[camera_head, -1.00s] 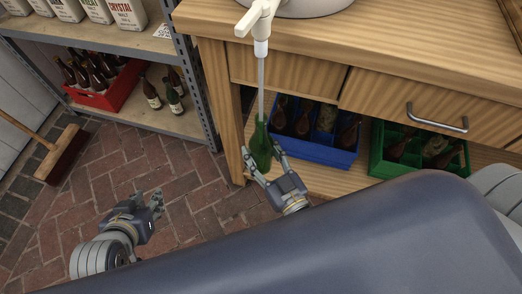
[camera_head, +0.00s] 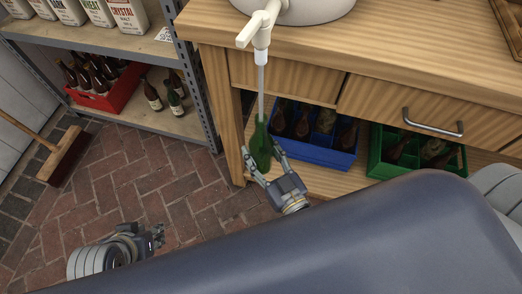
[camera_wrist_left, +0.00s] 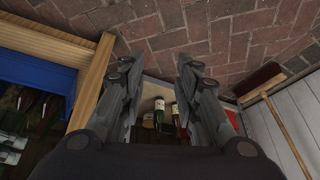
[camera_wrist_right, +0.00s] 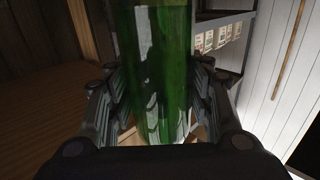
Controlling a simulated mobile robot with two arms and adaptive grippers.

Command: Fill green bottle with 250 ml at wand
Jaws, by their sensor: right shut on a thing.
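The green bottle (camera_head: 261,150) is held upright under the white tap (camera_head: 258,30) in the head view. The clear wand (camera_head: 261,88) hangs down from the tap, and its lower end goes into the bottle's neck. My right gripper (camera_head: 264,168) is shut on the bottle's body. In the right wrist view the bottle (camera_wrist_right: 155,75) stands between the fingers; I cannot tell its fill level. My left gripper (camera_head: 158,234) is empty, low over the brick floor. In the left wrist view its fingers (camera_wrist_left: 157,68) are spread apart.
A blue crate (camera_head: 325,155) and a green crate (camera_head: 385,168) with brown bottles sit on the bench's lower shelf. A red crate (camera_head: 105,98) and loose bottles stand on the metal rack at left. A broom (camera_head: 60,155) leans over the open brick floor.

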